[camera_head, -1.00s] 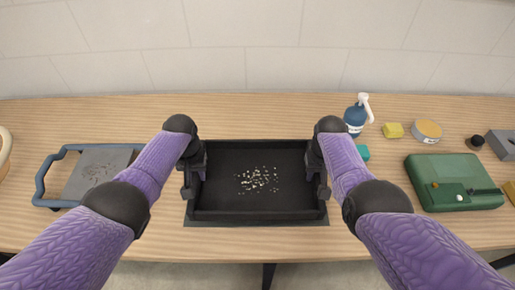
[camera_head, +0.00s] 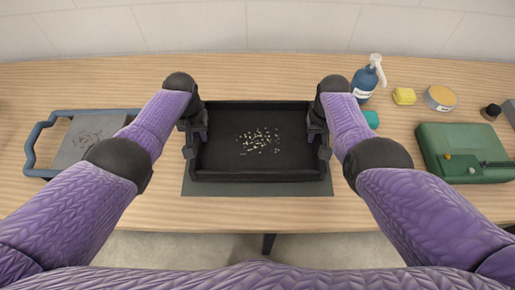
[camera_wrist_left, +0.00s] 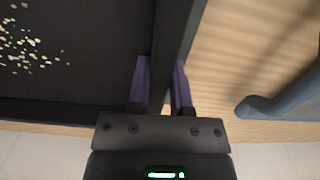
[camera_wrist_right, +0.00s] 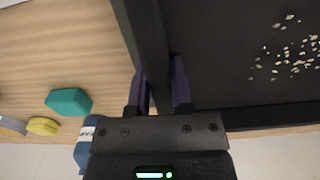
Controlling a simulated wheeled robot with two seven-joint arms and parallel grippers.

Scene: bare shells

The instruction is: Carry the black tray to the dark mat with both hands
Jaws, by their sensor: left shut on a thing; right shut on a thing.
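The black tray (camera_head: 225,166) holds a scatter of small pale bits (camera_head: 259,141) on its floor. My left gripper (camera_head: 194,146) is shut on the tray's left wall, one finger on each side of it in the left wrist view (camera_wrist_left: 162,85). My right gripper (camera_head: 318,145) is shut on the right wall, also seen in the right wrist view (camera_wrist_right: 157,88). The dark mat (camera_head: 256,189) shows as a strip in front of the tray and at its sides. The tray looks level above the mat or on it; I cannot tell whether they touch.
A grey board with a blue handle frame (camera_head: 38,140) lies left. At right are a blue pump bottle (camera_head: 364,84), a teal piece (camera_head: 371,119), a yellow block (camera_head: 404,96), a round tin (camera_head: 440,97) and a green case (camera_head: 465,150). The table behind the tray is clear.

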